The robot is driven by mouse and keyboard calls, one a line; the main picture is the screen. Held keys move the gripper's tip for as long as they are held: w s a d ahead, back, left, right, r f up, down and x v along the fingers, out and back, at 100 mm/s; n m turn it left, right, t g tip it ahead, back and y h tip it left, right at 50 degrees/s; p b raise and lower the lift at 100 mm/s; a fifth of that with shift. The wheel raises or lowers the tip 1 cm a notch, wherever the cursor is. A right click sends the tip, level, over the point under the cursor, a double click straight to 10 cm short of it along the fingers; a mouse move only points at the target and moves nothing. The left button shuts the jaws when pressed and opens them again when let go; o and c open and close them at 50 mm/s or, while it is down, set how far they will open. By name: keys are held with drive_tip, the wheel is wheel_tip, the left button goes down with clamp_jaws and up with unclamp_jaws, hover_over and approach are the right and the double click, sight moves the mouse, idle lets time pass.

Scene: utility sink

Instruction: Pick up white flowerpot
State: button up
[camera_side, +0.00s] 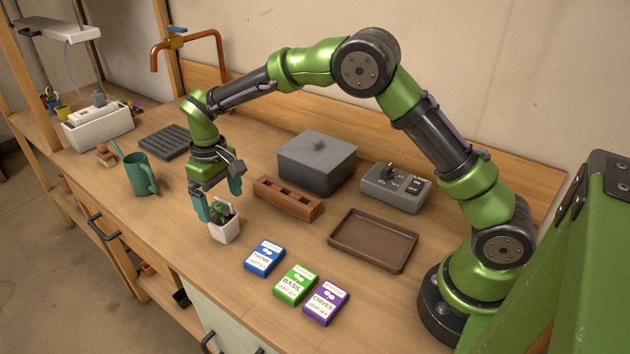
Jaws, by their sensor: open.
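The white flowerpot (225,231) stands upright on the wooden bench, near its front edge. It is small and square and holds a green plant (221,210). My gripper (218,208) points down right over it, its two teal fingers open. One finger is at the left of the plant and the other is higher, at its right. The fingertips are around the plant's height, near the pot's rim. I cannot tell whether they touch the pot.
Blue (264,258), green (295,285) and purple (326,302) seed packets lie at the pot's right. A brick (287,198), grey lidded box (317,163), grey control box (396,187) and brown tray (373,239) are behind. A teal watering can (139,174) stands left.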

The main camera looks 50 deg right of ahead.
sight(222, 219)
drive_tip(key=shift+w+a+f, duration=0.15)
drive_tip(key=shift+f, duration=2.55)
drive_tip(key=c, duration=1.1)
